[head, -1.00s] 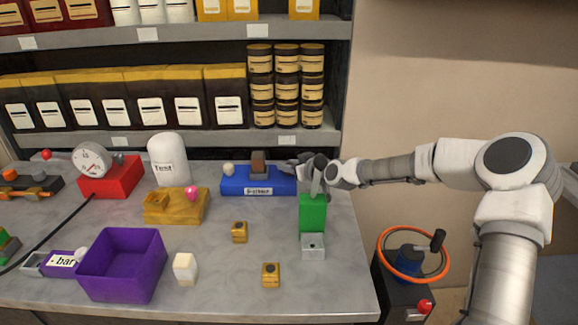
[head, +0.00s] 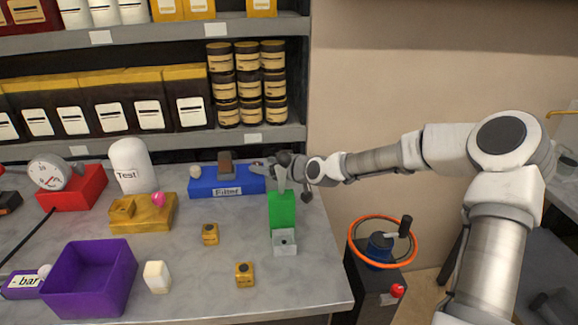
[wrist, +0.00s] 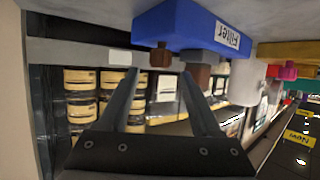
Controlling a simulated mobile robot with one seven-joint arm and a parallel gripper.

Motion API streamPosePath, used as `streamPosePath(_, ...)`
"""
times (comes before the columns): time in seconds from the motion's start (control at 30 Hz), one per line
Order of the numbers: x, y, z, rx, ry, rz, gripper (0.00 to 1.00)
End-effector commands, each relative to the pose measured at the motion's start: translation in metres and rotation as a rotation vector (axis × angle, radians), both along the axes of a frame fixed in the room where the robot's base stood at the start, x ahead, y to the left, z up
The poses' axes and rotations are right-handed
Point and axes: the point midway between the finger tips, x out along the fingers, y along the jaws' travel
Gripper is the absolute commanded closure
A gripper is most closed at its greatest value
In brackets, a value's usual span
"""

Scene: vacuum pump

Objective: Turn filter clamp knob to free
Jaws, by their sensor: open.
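The blue filter block (head: 227,190), labelled "Filter", lies on the bench below the shelves. In the wrist view, which is upside down, the blue filter block (wrist: 185,27) is at the top. A small brown knob (wrist: 160,56) on it shows between and just beyond the tips of my open gripper (wrist: 159,73). I cannot tell whether the fingers touch it.
A yellow block (head: 145,215) with a pink knob, a white "Test" cylinder (head: 133,165) and a purple bin (head: 88,285) are to the left. The shelf (head: 150,148) is behind.

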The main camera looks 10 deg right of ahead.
Motion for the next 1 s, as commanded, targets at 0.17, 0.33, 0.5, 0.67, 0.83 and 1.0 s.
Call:
streamPosePath(0.17,-0.027,-0.020,0.015,0.000,0.000,-0.003,0.35)
streamPosePath(0.33,-0.050,-0.036,0.026,-0.001,0.001,-0.003,0.35)
streamPosePath(0.5,-0.070,-0.050,0.037,0.000,0.001,-0.002,0.35)
streamPosePath(0.67,-0.085,-0.059,0.043,0.001,0.002,-0.001,0.35)
streamPosePath(0.83,-0.093,-0.064,0.047,0.001,0.001,0.001,0.35)
streamPosePath(1.0,-0.095,-0.065,0.047,0.000,0.002,0.001,0.35)
